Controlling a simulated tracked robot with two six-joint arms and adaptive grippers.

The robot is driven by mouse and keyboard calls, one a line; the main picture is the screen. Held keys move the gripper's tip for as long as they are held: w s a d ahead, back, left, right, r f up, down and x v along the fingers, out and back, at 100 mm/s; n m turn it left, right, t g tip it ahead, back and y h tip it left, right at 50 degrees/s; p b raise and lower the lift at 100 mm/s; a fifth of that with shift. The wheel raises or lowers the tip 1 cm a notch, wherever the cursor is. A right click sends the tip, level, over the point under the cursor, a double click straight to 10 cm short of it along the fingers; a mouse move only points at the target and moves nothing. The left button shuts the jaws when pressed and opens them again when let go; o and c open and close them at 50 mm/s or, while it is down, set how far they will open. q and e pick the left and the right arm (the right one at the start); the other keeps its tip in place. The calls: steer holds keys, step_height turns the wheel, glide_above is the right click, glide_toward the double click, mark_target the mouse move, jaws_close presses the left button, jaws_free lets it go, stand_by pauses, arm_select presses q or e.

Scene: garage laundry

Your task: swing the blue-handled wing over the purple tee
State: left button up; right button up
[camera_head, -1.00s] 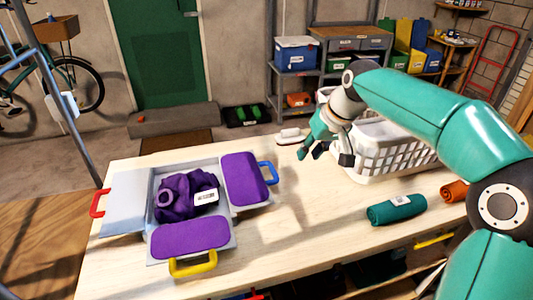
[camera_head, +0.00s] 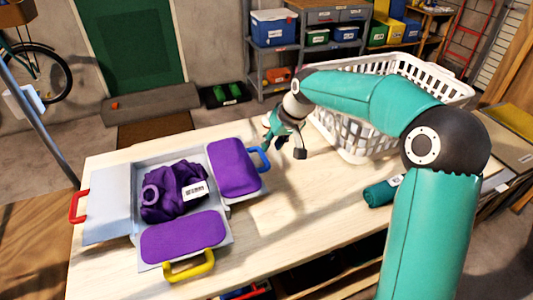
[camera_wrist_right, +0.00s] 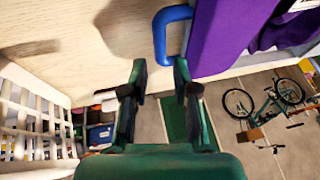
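The folding board (camera_head: 108,205) lies on the table with a crumpled purple tee (camera_head: 172,195) in its middle, a white label on it. The blue-handled wing (camera_head: 233,167) lies out flat at the right and carries a smooth purple pad. Its blue handle (camera_head: 262,158) sticks out to the right; it also shows in the right wrist view (camera_wrist_right: 160,35). My right gripper (camera_head: 284,148) is just right of the handle, fingers apart and empty. In the wrist view the handle is just beyond the gap between the fingertips (camera_wrist_right: 159,72), apart from them. My left gripper is out of view.
The red-handled wing (camera_head: 79,207) and yellow-handled wing (camera_head: 190,267) also lie out flat. A white basket (camera_head: 358,138) stands behind my right arm. A teal roll (camera_head: 382,193) lies at the table's right. The tabletop (camera_head: 290,215) right of the board is bare.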

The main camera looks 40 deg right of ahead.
mark_target(265, 156)
steer(key=shift+x, duration=3.2)
steer(key=shift+s, duration=0.1)
jaws_close()
steer(key=shift+d, duration=0.1)
steer(key=shift+r, duration=0.1)
